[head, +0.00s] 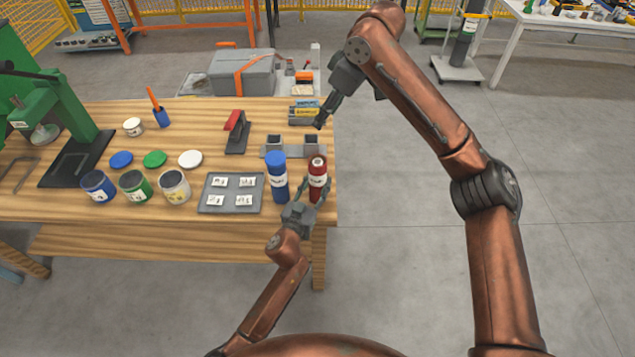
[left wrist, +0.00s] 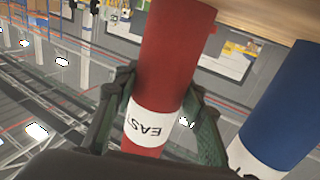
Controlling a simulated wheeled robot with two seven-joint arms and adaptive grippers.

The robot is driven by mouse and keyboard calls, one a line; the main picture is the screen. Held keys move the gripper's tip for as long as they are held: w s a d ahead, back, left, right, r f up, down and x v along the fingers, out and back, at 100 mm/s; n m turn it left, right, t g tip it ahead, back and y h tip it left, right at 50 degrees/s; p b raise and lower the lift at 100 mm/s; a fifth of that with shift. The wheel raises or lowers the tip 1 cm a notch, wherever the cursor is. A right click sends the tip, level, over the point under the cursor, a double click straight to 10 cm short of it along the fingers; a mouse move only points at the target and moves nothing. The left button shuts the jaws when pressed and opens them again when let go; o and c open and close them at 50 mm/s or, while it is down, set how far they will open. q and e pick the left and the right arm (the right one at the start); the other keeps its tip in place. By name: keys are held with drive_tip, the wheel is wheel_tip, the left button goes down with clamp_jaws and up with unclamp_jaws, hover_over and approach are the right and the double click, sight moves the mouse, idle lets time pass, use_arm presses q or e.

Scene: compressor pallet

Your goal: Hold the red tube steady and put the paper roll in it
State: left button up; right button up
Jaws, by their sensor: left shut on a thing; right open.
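The red tube (head: 317,180) stands upright near the right edge of the workbench, with a white label around it. My left gripper (head: 311,190) is shut on the red tube; the left wrist view shows its fingers on both sides of the tube (left wrist: 173,60), beside the label reading "EAST". A small pale round shape shows in the tube's top; it is too small to tell if it is the paper roll. No paper roll shows clearly elsewhere. My right gripper (head: 322,122) is open and seems empty, above and behind the tube, near the bench's back right corner.
A blue tube (head: 277,178) stands just left of the red tube. A grey tray (head: 208,207) with label cards, several paint cans and lids lie farther left. A grey double holder (head: 292,152) sits behind the tubes. Bare floor lies right of the workbench (head: 100,218).

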use_arm(q)
drive_tip(key=o, duration=1.2)
drive_tip(key=shift+o, duration=0.2)
drive_tip(key=v, duration=1.2)
